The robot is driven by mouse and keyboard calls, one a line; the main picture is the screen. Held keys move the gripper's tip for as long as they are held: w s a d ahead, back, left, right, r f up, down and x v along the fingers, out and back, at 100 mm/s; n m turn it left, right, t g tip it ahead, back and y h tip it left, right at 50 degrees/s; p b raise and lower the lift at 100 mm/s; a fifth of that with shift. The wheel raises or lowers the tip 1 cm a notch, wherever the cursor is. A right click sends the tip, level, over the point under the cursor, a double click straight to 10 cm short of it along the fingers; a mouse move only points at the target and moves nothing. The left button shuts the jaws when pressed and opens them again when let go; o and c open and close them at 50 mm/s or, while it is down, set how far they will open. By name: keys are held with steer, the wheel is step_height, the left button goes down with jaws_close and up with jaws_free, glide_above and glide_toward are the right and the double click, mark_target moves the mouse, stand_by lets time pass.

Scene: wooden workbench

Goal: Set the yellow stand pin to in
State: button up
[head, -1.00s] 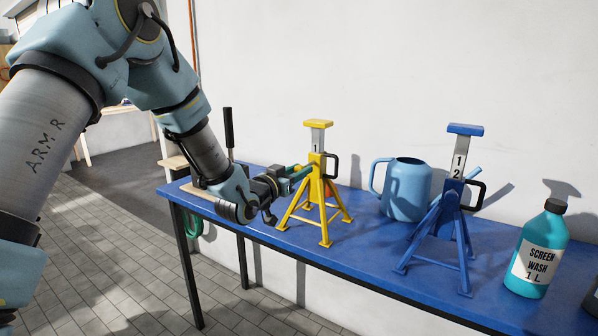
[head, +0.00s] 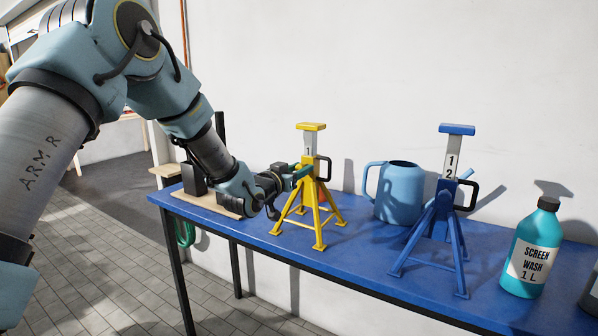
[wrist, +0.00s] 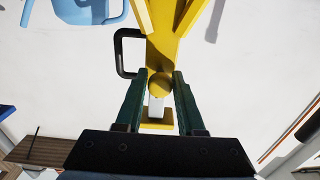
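The yellow stand (head: 310,200) stands upright on the blue bench top, with a yellow head plate on a pale post marked 1. It shows upside down in the wrist view (wrist: 166,45). A round yellow knob (wrist: 159,84), seen end-on, looks like the pin's head. My gripper (head: 296,172) is level with the stand's neck, on its left side. In the wrist view its two dark green fingers (wrist: 161,76) are apart, one on each side of the knob, with little room between. I cannot clearly see contact. How far the pin sticks out is hidden by the fingers.
A black handle (head: 323,168) juts from the stand's right side. A blue watering can (head: 400,195), a blue stand (head: 442,220) and a screen wash bottle (head: 532,250) stand to the right. A wooden board (head: 210,201) with a dark upright object lies left, behind my arm.

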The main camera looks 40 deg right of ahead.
steer(key=o, duration=0.3)
steer(key=shift+o, duration=0.2)
steer(key=b+v, duration=0.3)
steer(key=v, duration=0.8)
steer(key=shift+b, duration=0.35)
steer(key=shift+w, duration=0.1)
